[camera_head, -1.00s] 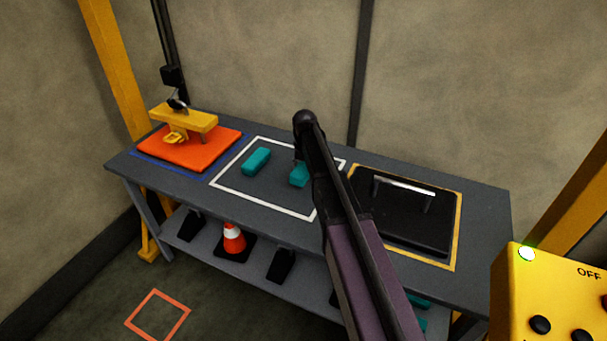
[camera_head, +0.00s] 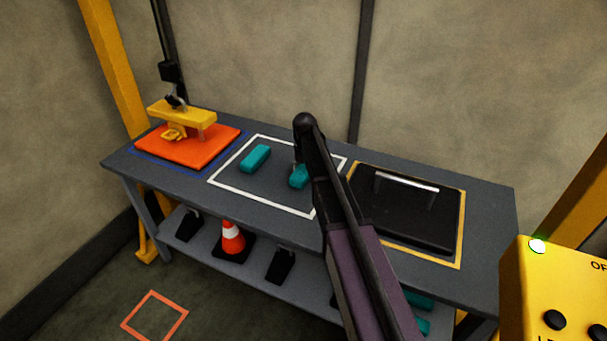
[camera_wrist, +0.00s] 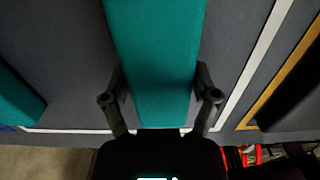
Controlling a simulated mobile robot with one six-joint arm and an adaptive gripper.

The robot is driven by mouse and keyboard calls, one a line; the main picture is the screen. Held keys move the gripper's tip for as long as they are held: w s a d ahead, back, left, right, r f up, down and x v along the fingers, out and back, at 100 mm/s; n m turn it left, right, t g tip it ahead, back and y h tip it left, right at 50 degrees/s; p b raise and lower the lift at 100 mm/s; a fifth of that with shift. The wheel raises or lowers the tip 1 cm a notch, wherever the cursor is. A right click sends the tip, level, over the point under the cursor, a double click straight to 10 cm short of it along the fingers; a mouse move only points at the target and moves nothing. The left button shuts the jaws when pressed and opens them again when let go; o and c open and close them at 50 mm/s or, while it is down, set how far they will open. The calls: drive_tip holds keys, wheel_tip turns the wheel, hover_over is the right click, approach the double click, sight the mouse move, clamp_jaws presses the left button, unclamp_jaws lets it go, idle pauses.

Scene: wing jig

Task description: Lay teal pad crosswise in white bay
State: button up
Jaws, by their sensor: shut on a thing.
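Two teal pads are in the white-outlined bay (camera_head: 240,199) on the grey bench. One teal pad (camera_head: 255,157) lies towards the left of the bay, and its edge shows at the left of the wrist view (camera_wrist: 15,100). The other teal pad (camera_head: 298,177) is at the bay's right part, partly hidden by my arm. In the wrist view this pad (camera_wrist: 155,55) runs lengthwise between the two fingers of my gripper (camera_wrist: 160,97), which is shut on its sides. I cannot tell whether the held pad touches the bench.
Right of the bay, a black plate with a metal handle (camera_head: 408,217) lies in a yellow outline. At left, an orange pad (camera_head: 190,147) carries a yellow clamp-like block (camera_head: 182,113). A traffic cone (camera_head: 231,237) stands on the lower shelf. A yellow control box (camera_head: 560,290) is at front right.

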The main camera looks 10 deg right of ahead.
sight(304, 168)
drive_tip(key=shift+f, duration=0.15)
drive_tip(key=o, duration=1)
drive_tip(key=shift+c, duration=0.2)
drive_tip(key=shift+r, duration=0.25)
wheel_tip(304, 168, up, 12)
drive_tip(key=p, duration=1.2)
drive_tip(key=shift+f, duration=0.1)
